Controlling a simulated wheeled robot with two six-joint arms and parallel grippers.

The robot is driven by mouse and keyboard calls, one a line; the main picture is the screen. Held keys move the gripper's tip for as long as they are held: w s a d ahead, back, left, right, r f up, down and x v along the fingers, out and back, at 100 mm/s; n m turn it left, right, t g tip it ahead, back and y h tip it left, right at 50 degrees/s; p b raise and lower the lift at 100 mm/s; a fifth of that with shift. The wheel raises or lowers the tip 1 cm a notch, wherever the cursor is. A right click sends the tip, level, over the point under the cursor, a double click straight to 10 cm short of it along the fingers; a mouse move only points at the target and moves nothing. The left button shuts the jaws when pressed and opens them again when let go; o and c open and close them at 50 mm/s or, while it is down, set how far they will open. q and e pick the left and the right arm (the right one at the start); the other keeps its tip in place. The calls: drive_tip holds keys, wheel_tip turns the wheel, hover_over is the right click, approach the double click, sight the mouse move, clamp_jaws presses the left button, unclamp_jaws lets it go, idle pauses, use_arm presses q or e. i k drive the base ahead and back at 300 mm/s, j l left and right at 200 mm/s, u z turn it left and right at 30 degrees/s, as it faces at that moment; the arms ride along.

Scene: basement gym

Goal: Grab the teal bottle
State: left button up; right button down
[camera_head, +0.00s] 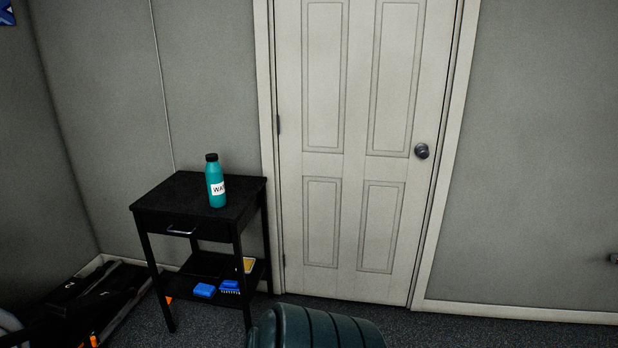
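The teal bottle (215,183) stands upright on top of a small black side table (177,190). It has a black cap and a white label reading "WA", with the rest of the word out of sight around its side. It stands near the table top's front right part, with nothing touching it. Neither of my grippers shows in the head view.
A closed white door (350,165) is right of the table. The lower shelf holds a blue block (204,290), a blue brush (229,287) and a yellow item (248,265). A dark green ribbed object (318,328) stands in front. Black cases (90,295) lie left.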

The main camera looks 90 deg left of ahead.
sight(214, 170)
drive_tip(key=u, duration=3.4)
